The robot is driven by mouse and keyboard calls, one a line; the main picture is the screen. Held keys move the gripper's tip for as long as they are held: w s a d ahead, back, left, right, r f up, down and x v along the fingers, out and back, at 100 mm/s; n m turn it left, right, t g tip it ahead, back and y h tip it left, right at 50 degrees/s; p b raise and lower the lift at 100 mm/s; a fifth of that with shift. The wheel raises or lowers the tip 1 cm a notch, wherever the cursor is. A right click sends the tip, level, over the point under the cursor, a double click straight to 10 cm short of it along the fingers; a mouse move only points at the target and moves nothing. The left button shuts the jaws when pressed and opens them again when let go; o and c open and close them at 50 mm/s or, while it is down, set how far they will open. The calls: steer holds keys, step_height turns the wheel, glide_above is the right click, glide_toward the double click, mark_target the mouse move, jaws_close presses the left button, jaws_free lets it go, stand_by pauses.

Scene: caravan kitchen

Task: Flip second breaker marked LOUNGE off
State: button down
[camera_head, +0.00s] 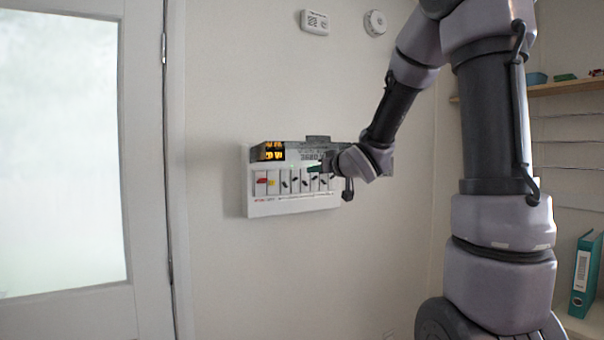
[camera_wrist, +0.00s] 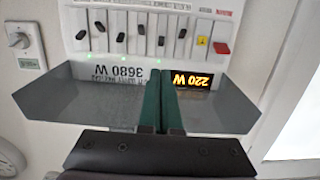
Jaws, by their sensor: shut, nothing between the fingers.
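The white breaker panel (camera_head: 290,208) is fixed to the wall, with its face also in the wrist view (camera_wrist: 70,20), upside down. It has a red switch (camera_wrist: 222,48), a yellow-marked switch (camera_wrist: 202,41) and a row of several black levers (camera_wrist: 141,29) at staggered heights. The LOUNGE label is too small to read, so I cannot tell which lever it marks. My gripper (camera_wrist: 161,72) is shut and empty, its teal fingers together below the lever row in the wrist view. In the head view my wrist covers the panel's right part.
A grey hood (camera_wrist: 75,92) juts from the panel around my fingers. A wall dial (camera_wrist: 18,40) is beside the panel. The door (camera_head: 70,150) is left; a shelf (camera_head: 560,88) and teal binder (camera_head: 586,275) are right.

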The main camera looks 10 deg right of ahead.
mark_target(294, 173)
steer(key=x, duration=1)
